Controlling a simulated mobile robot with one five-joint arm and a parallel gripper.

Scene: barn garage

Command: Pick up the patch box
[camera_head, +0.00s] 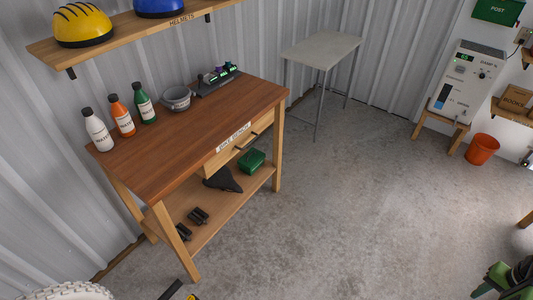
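A small dark green box (251,161) sits on the lower shelf (213,219) of a wooden workbench (190,135), near its right end. No label on it is readable, so I cannot tell for sure that it is the patch box. It is beside a black bike saddle (223,180) on the same shelf. My gripper is not recognisable in this view.
Several bottles, a grey bowl (176,98) and a black tray (217,79) stand on the benchtop. A drawer (238,146) hangs above the shelf. Black pedals (198,215) lie on the shelf's near end. The concrete floor (345,210) right of the bench is clear.

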